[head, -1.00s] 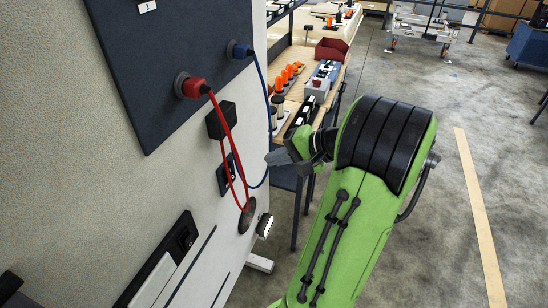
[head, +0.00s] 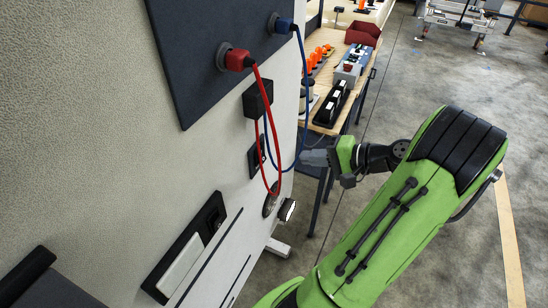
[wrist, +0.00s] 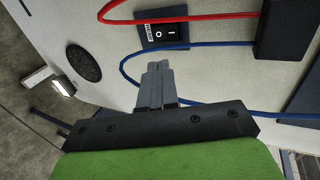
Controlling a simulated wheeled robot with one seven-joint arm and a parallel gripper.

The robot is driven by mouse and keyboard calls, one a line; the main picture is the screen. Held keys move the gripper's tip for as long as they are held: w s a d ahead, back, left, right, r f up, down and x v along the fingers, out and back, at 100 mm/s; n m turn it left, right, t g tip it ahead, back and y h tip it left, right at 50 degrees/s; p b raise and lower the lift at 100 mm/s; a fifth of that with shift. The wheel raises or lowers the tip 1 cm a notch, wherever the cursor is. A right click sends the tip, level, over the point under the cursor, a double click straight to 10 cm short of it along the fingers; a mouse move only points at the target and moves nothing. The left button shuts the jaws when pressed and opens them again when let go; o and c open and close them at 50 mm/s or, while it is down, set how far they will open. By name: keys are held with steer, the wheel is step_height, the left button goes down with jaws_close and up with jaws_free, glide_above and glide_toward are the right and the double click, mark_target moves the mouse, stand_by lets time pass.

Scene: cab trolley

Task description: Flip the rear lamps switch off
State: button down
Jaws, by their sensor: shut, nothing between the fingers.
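The black rocker switch (wrist: 162,29) with O and I marks sits in a dark plate on the pale wall, in the upper middle of the wrist view. A small label beside it is too small to read. In the head view the switch plate (head: 256,158) is partly hidden by the hanging cables. I cannot tell which side of the rocker is pressed. My gripper (wrist: 156,68) is shut and empty, pointing at the wall just short of the switch. In the head view my gripper (head: 305,157) is right of the plate, apart from it.
A red cable (head: 264,112) and a blue cable (head: 304,100) hang in loops across the switch area. In the wrist view the blue cable (wrist: 205,106) passes close to my fingers. A black box (head: 257,98) sits above the switch. A workbench (head: 328,130) stands behind.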

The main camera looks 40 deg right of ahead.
mark_target(265, 158)
steer(key=x, duration=1)
steer(key=shift+w+f+b, duration=0.25)
steer(key=shift+w+b, duration=0.05)
steer(key=shift+w+a+f, duration=0.15)
steer(key=shift+w, duration=0.05)
steer(key=shift+r+p, duration=0.75)
steer(key=shift+r, duration=0.2)
